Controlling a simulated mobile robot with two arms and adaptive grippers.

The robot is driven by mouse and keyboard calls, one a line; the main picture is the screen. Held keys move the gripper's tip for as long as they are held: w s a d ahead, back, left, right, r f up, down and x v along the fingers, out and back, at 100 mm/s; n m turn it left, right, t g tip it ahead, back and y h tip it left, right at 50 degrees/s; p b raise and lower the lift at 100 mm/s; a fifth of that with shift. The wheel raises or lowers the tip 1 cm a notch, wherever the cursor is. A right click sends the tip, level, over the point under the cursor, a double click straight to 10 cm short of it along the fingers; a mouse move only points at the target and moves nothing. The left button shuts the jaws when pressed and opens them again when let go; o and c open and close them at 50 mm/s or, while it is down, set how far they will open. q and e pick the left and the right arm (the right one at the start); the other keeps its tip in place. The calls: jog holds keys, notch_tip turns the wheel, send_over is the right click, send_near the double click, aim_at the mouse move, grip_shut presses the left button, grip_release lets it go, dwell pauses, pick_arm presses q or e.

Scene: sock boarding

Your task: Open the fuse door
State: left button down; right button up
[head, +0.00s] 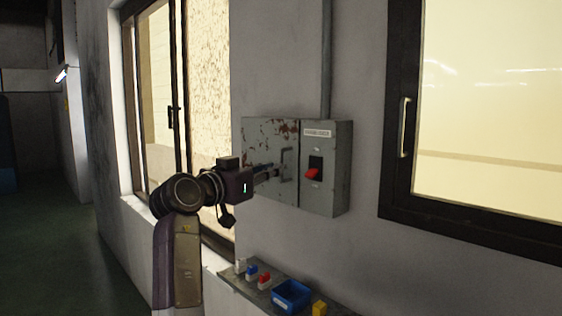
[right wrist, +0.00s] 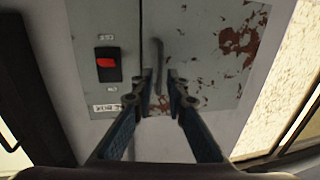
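The grey fuse box is on the wall in the head view. Its left part is a rust-stained fuse door (head: 262,135), also in the right wrist view (right wrist: 205,50), and it looks closed. A grey bar handle (head: 286,164) stands upright near the door's right edge; it shows in the right wrist view (right wrist: 159,60). My right gripper (head: 272,170) is in front of the door at the handle. In the right wrist view its fingers (right wrist: 160,78) are apart, with the handle's end between or just beyond the tips; contact cannot be told. My left gripper is not in view.
A red switch (head: 313,174) sits on the box's right part, next to the door. Below, a shelf (head: 262,296) holds a blue bin (head: 292,295) and several small coloured items. Windows flank the box. A conduit (head: 326,60) runs up from it.

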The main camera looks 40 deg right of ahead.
aim_at(282, 177)
jog(key=p+x, duration=0.2)
jog(key=x, duration=0.3)
grip_shut()
dwell(0.4)
